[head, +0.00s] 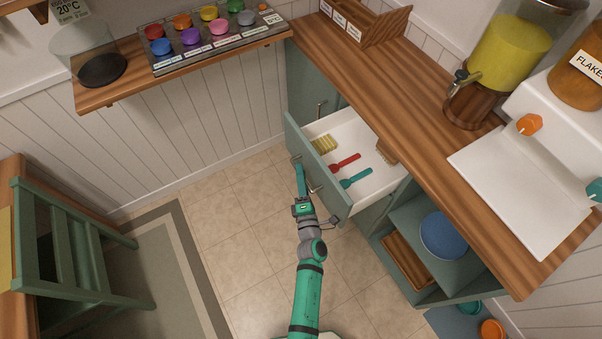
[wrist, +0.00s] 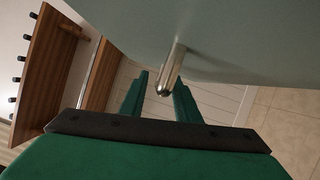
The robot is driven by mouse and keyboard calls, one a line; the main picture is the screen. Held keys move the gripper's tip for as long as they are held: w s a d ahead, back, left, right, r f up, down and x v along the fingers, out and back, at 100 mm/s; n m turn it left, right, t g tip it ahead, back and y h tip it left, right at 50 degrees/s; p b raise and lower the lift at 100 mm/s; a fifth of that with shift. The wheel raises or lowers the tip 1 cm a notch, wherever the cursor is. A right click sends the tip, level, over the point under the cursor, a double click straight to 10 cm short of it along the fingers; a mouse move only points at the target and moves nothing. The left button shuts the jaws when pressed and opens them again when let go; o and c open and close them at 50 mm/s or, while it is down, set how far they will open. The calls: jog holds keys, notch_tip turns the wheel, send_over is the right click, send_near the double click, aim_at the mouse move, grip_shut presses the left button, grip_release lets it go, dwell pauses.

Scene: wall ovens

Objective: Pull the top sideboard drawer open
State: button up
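The top sideboard drawer (head: 362,150) stands pulled well out of the green sideboard, its white inside showing. In it lie a yellow brush-like item (head: 324,144), a red utensil (head: 346,162), a teal utensil (head: 357,178) and a tan item near the back. My gripper (head: 300,168) is at the outer face of the drawer front (head: 334,192), by its metal handle. In the wrist view, my gripper's green fingers (wrist: 160,96) are apart, with the metal handle (wrist: 172,70) between them in the picture. Contact with the handle cannot be told.
The wooden counter (head: 400,90) is above the drawer. An open shelf with a blue bowl (head: 444,235) is at right. A green chair (head: 75,245) stands at left on a rug. Tiled floor (head: 240,225) is clear between.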

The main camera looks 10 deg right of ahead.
jog(key=s, duration=1)
jog(key=shift+f, duration=0.35)
jog(key=shift+s, duration=0.1)
jog(key=s+a+r+m+g, duration=0.1)
jog(key=s+a+r+m, duration=0.1)
jog(key=s+r+m, duration=0.3)
jog(key=s+a+r+m+g, duration=0.1)
jog(key=s+r+m, duration=0.4)
jog(key=s, duration=0.8)
jog(key=s+a+r+m+g, duration=0.1)
jog(key=s+a+r+m, duration=0.3)
jog(key=s+m, duration=0.6)
jog(key=shift+r, duration=0.45)
